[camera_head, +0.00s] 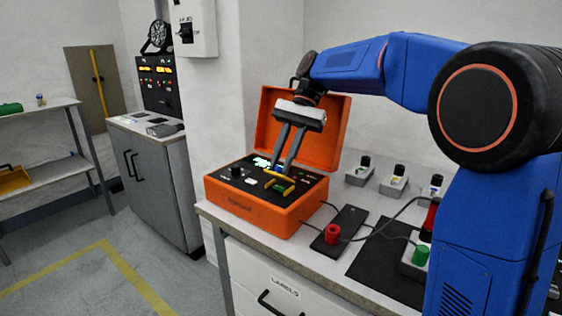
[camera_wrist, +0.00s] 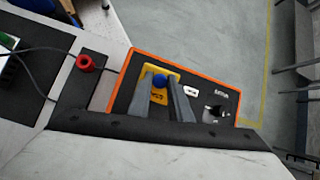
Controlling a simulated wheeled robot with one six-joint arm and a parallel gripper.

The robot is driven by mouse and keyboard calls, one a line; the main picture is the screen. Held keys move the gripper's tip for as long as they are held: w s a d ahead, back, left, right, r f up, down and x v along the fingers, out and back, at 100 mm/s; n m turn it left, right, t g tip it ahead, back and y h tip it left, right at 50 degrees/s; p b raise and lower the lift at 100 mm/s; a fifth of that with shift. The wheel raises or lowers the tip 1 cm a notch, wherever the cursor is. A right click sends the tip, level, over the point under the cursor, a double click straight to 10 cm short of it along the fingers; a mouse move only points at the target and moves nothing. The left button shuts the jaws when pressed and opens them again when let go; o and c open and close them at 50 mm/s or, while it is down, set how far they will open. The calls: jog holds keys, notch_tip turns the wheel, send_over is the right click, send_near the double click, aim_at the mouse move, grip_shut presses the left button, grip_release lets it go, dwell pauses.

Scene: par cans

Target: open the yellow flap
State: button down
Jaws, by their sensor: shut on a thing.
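The yellow flap (camera_head: 279,180) is on the black panel of an open orange case on the bench. In the wrist view the flap (camera_wrist: 158,96) shows as a yellow plate with dark lettering, partly hidden by my fingers. A round blue knob (camera_wrist: 159,80) sits on the yellow part. My gripper (camera_head: 278,168) points down at the panel. In the wrist view my gripper (camera_wrist: 160,82) has one finger on each side of the blue knob and is shut on it. The flap's hinge and exact angle cannot be made out.
The orange case (camera_head: 250,211) has its lid (camera_head: 333,120) raised behind my gripper. A black knob (camera_head: 237,171) stands at the panel's left. A red knob (camera_head: 332,233) on a black plate, cables and several switch boxes lie to the right. Floor at left is clear.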

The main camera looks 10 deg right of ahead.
dwell(0.3)
jog(key=c, duration=1.6)
grip_release()
jog(key=shift+r, duration=0.1)
jog(key=shift+v, duration=3.7)
jog(key=shift+c, duration=0.3)
